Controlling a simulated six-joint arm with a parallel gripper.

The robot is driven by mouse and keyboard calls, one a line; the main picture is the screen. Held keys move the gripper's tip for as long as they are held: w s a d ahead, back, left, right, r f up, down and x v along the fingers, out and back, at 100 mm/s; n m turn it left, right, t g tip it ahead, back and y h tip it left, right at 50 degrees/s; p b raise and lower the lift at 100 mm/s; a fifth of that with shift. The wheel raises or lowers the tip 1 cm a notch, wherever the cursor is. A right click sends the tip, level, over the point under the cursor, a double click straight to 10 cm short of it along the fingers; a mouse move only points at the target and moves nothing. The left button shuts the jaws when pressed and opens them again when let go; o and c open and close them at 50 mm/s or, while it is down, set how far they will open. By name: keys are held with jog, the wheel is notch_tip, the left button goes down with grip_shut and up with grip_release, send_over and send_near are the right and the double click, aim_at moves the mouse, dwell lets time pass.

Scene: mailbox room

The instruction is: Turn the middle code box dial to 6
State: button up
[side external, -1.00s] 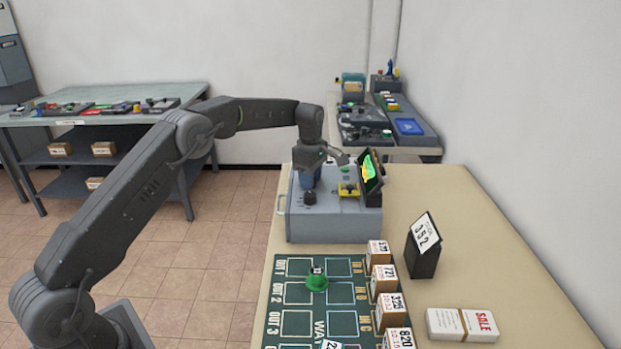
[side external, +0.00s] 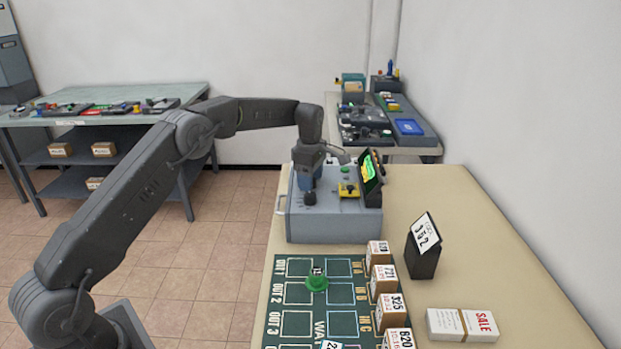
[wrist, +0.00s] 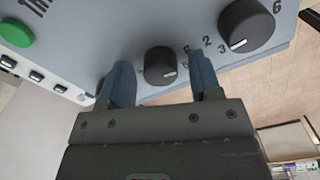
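The grey code box (side external: 335,222) stands on the table. In the wrist view, a black round dial (wrist: 160,65) sits between my two blue fingertips, with a gap on each side. Its white pointer mark faces right and slightly down; the digits beside it are partly hidden by a finger. My gripper (wrist: 162,82) is open around this dial; I cannot tell how deep the fingers reach. A second black dial (wrist: 246,25) is at the upper right, with a 6 near it. In the side view my gripper (side external: 308,182) points down over the box; a dark dial (side external: 309,198) shows just below.
The box carries a green button (wrist: 15,33) and a tilted screen (side external: 372,175) at its right. A green mat (side external: 292,325), several small labelled boxes (side external: 383,283) and a number stand (side external: 424,255) lie nearer the camera. The table's right side is mostly clear.

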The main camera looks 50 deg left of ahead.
jog(key=shift+r, duration=6.85)
